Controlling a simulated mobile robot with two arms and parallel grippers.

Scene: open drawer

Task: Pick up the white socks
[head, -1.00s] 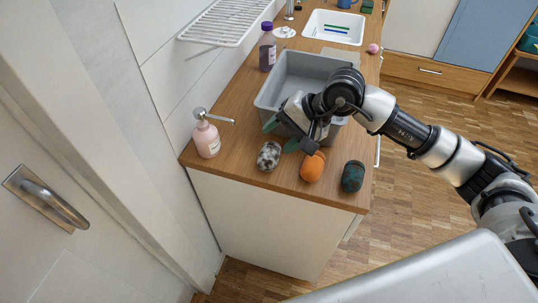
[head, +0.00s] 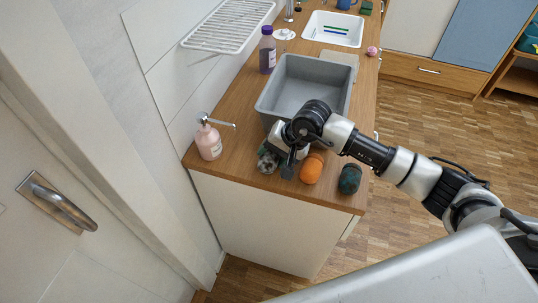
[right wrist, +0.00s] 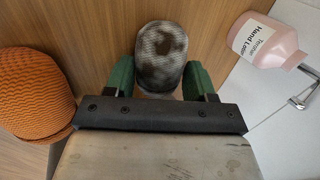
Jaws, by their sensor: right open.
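The white socks (head: 268,165), a rolled bundle with dark grey-brown blotches, lie on the wooden counter near its front edge. In the right wrist view the white socks (right wrist: 161,52) sit between the two green fingers of my right gripper (right wrist: 160,76). The fingers are open, one on each side of the bundle, and I cannot tell whether they touch it. In the head view my right gripper (head: 278,166) comes down over the socks and partly hides them. My left gripper is not in view.
The orange socks (head: 311,169) and the dark green socks (head: 350,178) lie to the right on the counter (head: 224,134). A pink soap bottle (head: 208,141) stands to the left. A grey bin (head: 318,64) stands behind the gripper, with a purple-capped bottle (head: 267,52) beside it.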

